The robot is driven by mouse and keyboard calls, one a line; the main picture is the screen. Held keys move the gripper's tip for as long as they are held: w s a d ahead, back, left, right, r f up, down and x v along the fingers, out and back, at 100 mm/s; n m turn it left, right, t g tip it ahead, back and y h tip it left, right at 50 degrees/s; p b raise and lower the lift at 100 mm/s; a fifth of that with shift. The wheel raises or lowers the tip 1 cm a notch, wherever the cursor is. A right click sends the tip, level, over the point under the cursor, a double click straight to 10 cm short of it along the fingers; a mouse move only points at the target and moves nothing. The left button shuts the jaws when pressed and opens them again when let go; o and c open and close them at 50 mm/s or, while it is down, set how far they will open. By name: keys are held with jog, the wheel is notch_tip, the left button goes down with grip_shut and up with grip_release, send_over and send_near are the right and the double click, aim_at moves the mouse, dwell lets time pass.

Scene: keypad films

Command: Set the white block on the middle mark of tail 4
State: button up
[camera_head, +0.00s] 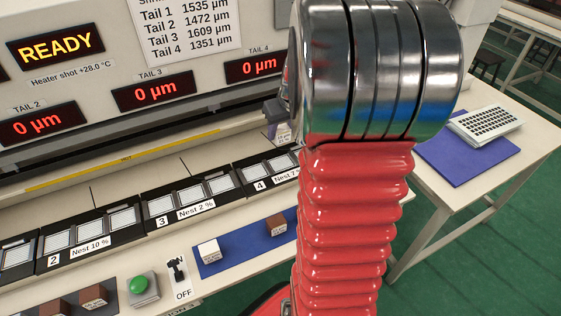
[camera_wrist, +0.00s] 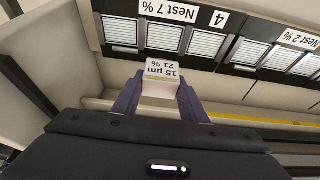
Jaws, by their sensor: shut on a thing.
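My gripper (camera_wrist: 160,96) is shut on a white block (camera_wrist: 161,70) whose label reads 15 µm and 21 %, upside down in the wrist view. The block's front sticks out past the two purple fingers, close to the strip labelled 4 and Nest 7 % (camera_wrist: 165,12). I cannot tell whether it touches anything below. In the head view the held block (camera_head: 284,133) shows only partly beside my red arm, which hides most of the gripper. The Tail 4 display (camera_head: 256,67) reads 0 µm. I cannot make out the middle mark of tail 4.
A second white block (camera_head: 209,251) and a brown block (camera_head: 276,226) lie on a blue mat (camera_head: 236,252). A green button (camera_head: 139,285) and an OFF switch (camera_head: 177,270) stand at the front. A side table at right holds a keyboard-like panel (camera_head: 485,124).

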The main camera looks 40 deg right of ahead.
aim_at(283, 141)
notch_tip(283, 141, down, 6)
dwell(0.5)
jog(key=shift+f, duration=1.85)
jog(key=shift+f, duration=0.1)
jog(key=o, duration=1.3)
jog(key=v, duration=1.2)
